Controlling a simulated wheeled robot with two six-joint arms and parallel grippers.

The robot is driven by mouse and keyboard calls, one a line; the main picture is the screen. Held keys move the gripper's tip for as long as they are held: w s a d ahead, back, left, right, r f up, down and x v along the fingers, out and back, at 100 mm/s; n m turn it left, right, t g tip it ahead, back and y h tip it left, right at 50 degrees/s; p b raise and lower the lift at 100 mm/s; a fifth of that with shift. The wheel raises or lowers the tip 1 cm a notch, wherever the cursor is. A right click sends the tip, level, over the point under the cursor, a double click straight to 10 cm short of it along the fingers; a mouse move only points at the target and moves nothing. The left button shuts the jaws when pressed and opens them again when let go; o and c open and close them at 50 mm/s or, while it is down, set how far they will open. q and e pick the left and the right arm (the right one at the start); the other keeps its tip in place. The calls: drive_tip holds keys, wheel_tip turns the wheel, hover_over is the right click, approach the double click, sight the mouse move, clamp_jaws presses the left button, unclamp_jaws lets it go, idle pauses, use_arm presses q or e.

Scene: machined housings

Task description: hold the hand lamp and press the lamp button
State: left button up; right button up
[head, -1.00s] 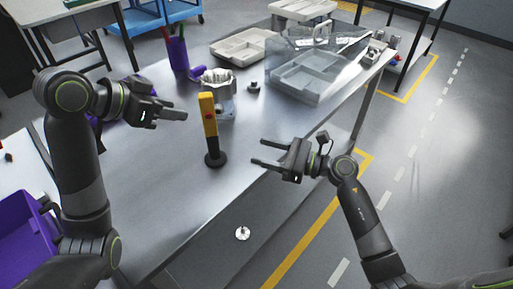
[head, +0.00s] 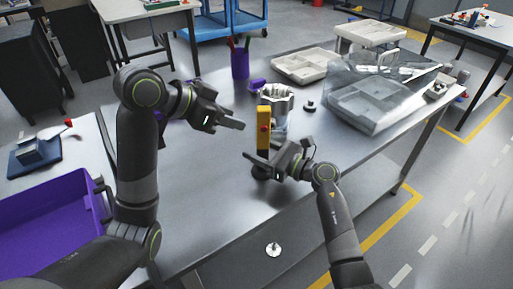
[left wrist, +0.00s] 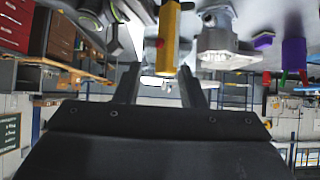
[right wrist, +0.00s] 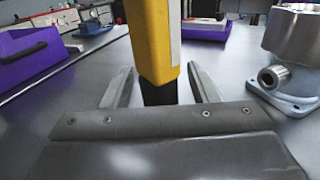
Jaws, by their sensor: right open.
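The hand lamp (head: 263,114) stands upright on the metal table. It has a yellow body, a red lamp button on its side and a black base, mostly hidden by my right gripper in the head view. My right gripper (head: 255,165) is open at the lamp's lower part. In the right wrist view the lamp (right wrist: 154,40) stands between the spread fingers, with gaps on both sides. My left gripper (head: 241,125) is open and empty, left of the lamp's upper body. The left wrist view shows the lamp (left wrist: 168,40) and red button (left wrist: 158,43) beyond its fingers.
A grey metal housing (head: 281,115) stands just behind the lamp. A clear bin (head: 365,105), a beige tray (head: 305,65) and a purple pen cup (head: 240,65) are farther back. A purple crate (head: 50,225) is at the left. The table's front edge runs close to my right arm.

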drive_tip(key=shift+w+a, duration=0.3)
drive_tip(key=shift+a, duration=0.15)
drive_tip(key=c, duration=1.1)
use_arm(q)
clamp_jaws()
use_arm(e)
drive_tip(key=shift+c, duration=0.3)
idle(2.4)
